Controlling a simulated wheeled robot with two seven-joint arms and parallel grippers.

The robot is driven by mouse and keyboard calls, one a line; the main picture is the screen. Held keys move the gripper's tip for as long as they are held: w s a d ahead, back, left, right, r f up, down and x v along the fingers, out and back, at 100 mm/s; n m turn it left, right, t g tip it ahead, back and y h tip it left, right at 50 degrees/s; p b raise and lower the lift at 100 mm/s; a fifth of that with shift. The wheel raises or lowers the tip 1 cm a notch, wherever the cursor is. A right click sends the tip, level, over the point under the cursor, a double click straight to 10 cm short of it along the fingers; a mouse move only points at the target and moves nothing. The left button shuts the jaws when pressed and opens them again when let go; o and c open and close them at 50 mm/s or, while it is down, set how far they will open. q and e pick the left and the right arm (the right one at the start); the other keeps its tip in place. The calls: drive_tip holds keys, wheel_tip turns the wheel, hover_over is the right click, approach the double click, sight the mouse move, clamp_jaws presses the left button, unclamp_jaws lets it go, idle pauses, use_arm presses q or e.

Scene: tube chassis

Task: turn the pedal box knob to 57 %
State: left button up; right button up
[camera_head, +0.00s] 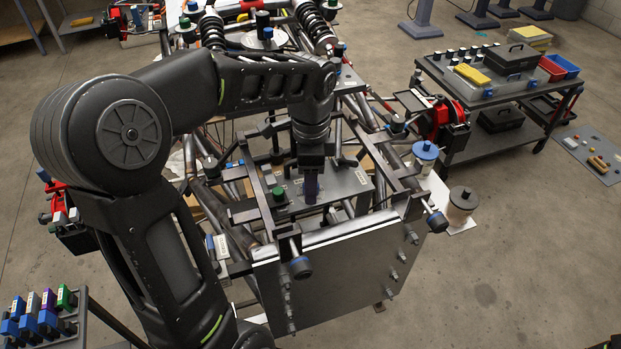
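The grey box in the middle of the tube chassis (352,182) looks like the pedal box; it carries small white labels. My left arm reaches in from the left, and its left gripper (312,190) points down over this box. The fingers look close together, but whether they hold anything is too small to tell. The pedal box knob is not clearly seen; the gripper may cover it. A green-capped knob (278,194) stands just left of the gripper, apart from it. No pointer or scale reading is legible. My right gripper is not in view.
A flat grey panel (345,275) closes the near end of the chassis. Blue-ended knobs (301,267) stick out above it. Dark tubes and brackets surround the box closely. A tool cart (490,95) stands at the right. A rack of coloured blocks (40,315) is at lower left.

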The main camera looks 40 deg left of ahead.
use_arm(q)
drive_tip(key=shift+c, duration=0.3)
clamp_jaws()
drive_tip(key=shift+n, duration=0.3)
drive_tip(key=n+b, duration=0.1)
drive_tip(key=n, duration=0.4)
drive_tip(key=n+b, duration=0.1)
drive_tip(key=n, duration=0.5)
idle(0.5)
drive_tip(key=shift+r, duration=0.1)
drive_tip(key=shift+o, duration=0.3)
unclamp_jaws()
